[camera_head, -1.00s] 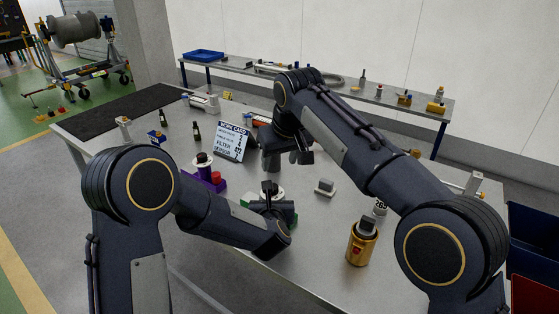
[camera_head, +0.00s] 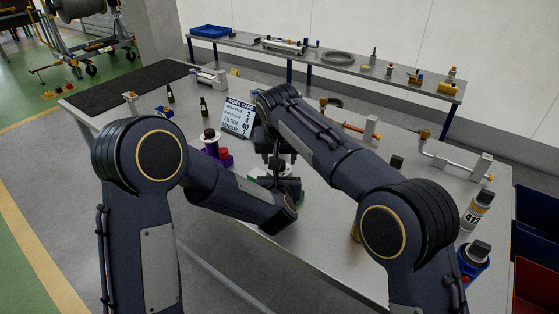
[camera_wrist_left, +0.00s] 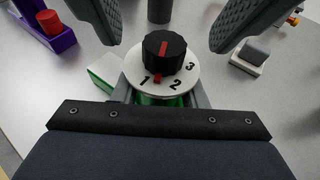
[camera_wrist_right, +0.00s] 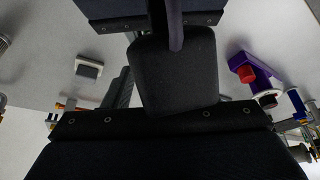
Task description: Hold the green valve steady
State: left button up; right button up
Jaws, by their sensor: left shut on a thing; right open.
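The green valve (camera_wrist_left: 160,99) has a white dial marked 1, 2, 3 and a black knob (camera_wrist_left: 164,52) with a red line; a red mark sits on the dial near 1 and 2. My left gripper (camera_head: 287,190) is shut on the green body below the dial, its grey fingers on both sides in the left wrist view. My right gripper (camera_head: 277,160) is open; its dark fingers stand apart on either side of the knob in the left wrist view, not visibly touching it. In the head view the arms hide most of the valve. In the right wrist view dark parts cover the valve.
A purple holder (camera_wrist_right: 262,74) with a red knob stands beside the valve. A work card (camera_head: 238,117) stands behind it. A small grey-topped block (camera_wrist_right: 89,68) lies on the other side. Bottles, pipe parts and a labelled can (camera_head: 476,211) stand around the table.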

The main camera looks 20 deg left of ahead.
jog(key=shift+x, duration=1.15)
jog(key=c, duration=1)
jog(key=shift+n+y, duration=0.6)
jog(key=shift+n, duration=1)
jog(key=o, duration=1)
jog(key=shift+d, duration=0.1)
jog(key=shift+r, duration=0.1)
jog(key=v, duration=1.1)
jog(key=shift+r, duration=0.45)
